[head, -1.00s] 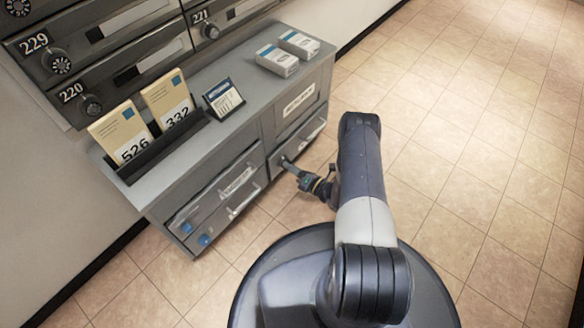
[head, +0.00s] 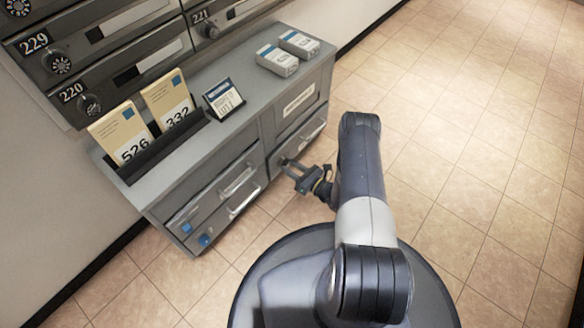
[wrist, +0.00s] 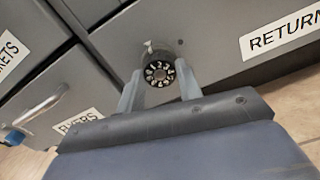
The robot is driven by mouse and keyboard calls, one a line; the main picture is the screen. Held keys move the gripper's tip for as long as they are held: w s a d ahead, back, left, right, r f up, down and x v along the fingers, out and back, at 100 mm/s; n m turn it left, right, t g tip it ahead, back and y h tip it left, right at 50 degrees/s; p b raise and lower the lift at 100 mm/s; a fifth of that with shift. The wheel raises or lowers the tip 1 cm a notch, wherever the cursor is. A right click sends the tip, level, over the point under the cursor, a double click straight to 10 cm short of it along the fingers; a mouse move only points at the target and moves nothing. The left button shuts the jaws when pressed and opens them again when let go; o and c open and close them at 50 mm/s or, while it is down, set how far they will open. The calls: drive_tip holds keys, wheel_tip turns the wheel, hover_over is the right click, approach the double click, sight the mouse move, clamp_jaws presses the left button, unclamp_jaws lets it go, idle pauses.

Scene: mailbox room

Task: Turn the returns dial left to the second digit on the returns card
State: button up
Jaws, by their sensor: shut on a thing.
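The returns dial (wrist: 159,74) is a small dark round knob with white digits on the grey drawer front in the wrist view, left of a label reading "RETURN". The digits are too small to read surely. A pale mark stands just above it. My gripper (wrist: 159,88) is shut on the dial, one finger on each side. In the head view my gripper (head: 288,164) is at the lower right drawer of the cabinet, and the dial is mostly hidden there. A small dark-framed card (head: 223,99), likely the returns card, stands on the cabinet top; its writing is unreadable.
The grey cabinet (head: 160,192) has other drawers with bar handles and blue knobs at the left. Two booklets marked 526 (head: 121,135) and 332 (head: 168,100) stand in a dark holder. Two small boxes (head: 277,60) lie on top. The tiled floor at right is clear.

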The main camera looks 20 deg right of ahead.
drive_tip(key=shift+n, duration=2.2)
drive_tip(key=o, duration=1)
drive_tip(key=p+v, duration=0.3)
drive_tip(key=v, duration=0.8)
drive_tip(key=shift+w, duration=0.1)
